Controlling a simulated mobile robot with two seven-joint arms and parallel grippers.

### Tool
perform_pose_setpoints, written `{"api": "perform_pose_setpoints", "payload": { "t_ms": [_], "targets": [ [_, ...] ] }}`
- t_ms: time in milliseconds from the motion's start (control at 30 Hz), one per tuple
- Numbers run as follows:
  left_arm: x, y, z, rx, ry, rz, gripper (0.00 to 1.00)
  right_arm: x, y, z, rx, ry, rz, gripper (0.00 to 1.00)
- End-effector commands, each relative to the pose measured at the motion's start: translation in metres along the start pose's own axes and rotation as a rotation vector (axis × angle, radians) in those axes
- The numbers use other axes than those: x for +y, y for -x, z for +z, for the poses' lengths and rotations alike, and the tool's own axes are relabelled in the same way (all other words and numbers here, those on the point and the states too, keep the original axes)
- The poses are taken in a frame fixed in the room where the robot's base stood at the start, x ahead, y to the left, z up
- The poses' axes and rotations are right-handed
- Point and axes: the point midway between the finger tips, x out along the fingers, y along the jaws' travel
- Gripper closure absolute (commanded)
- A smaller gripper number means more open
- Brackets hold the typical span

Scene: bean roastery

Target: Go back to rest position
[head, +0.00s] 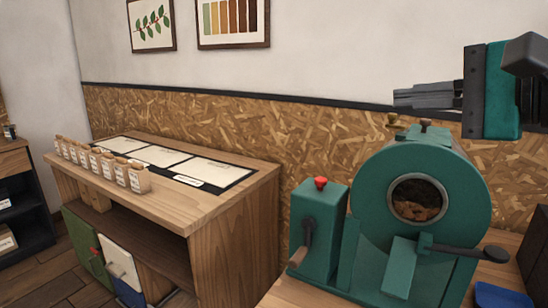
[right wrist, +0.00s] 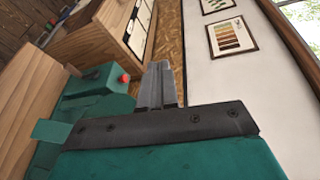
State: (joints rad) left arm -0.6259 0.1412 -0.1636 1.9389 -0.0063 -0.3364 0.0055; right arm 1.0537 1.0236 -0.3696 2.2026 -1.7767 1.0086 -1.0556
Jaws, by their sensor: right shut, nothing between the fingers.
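My right gripper (head: 398,98) is at the upper right in the head view, in front of the wall and above the green roaster (head: 462,200). Its fingers point left and are shut with nothing between them. The closed fingers also show in the right wrist view (right wrist: 158,68). The gripper is apart from the roaster. My left gripper is not in view.
The roaster has a round window with brown beans, a black-handled lever (head: 470,252) and a side box with a red knob (head: 320,183). A blue tray (head: 500,296) lies at lower right.

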Motion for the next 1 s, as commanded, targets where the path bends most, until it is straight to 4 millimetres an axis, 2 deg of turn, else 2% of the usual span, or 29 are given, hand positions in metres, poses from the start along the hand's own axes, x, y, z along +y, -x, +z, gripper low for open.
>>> {"api": "perform_pose_setpoints", "payload": {
  "t_ms": [33, 100, 200, 267, 333, 367, 467, 567, 667, 733, 767, 800, 867, 900, 1000],
  "targets": [
    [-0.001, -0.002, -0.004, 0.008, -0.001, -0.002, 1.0, 0.011, -0.011, 0.02, -0.117, -0.106, -0.013, 1.0],
    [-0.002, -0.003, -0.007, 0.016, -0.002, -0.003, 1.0, 0.018, -0.019, 0.048, -0.29, -0.288, -0.048, 1.0],
    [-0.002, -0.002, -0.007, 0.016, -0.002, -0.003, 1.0, 0.021, -0.02, 0.078, -0.533, -0.616, -0.111, 1.0],
    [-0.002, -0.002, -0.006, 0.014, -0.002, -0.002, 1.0, 0.018, -0.016, 0.086, -0.664, -0.839, -0.156, 1.0],
    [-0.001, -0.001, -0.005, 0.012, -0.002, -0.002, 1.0, 0.014, -0.011, 0.084, -0.796, -1.114, -0.217, 1.0],
    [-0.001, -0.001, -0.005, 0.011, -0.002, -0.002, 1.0, 0.013, -0.008, 0.079, -0.846, -1.236, -0.246, 1.0],
    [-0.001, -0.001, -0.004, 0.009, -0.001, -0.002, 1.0, 0.017, -0.002, 0.049, -0.977, -1.653, -0.366, 1.0],
    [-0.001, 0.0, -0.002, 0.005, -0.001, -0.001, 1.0, 0.041, 0.0, 0.004, -1.05, -2.082, -0.526, 1.0],
    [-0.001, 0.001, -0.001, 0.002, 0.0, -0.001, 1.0, 0.088, -0.001, -0.043, -1.055, -2.507, -0.739, 1.0],
    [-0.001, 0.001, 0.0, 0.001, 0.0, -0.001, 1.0, 0.135, -0.002, -0.071, -1.013, -2.785, -0.923, 1.0],
    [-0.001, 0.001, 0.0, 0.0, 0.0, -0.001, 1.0, 0.156, -0.002, -0.08, 0.939, 2.758, 0.96, 1.0],
    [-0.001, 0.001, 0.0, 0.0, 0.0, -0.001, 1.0, 0.186, -0.001, -0.089, 0.814, 2.634, 0.98, 1.0],
    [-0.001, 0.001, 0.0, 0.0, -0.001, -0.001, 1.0, 0.231, 0.002, -0.097, 0.644, 2.453, 1.01, 1.0],
    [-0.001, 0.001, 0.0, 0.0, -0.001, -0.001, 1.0, 0.262, 0.005, -0.098, 0.537, 2.334, 1.027, 1.0],
    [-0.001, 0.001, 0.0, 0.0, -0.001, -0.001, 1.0, 0.334, 0.015, -0.09, 0.3, 2.052, 1.069, 1.0]
  ]
}}
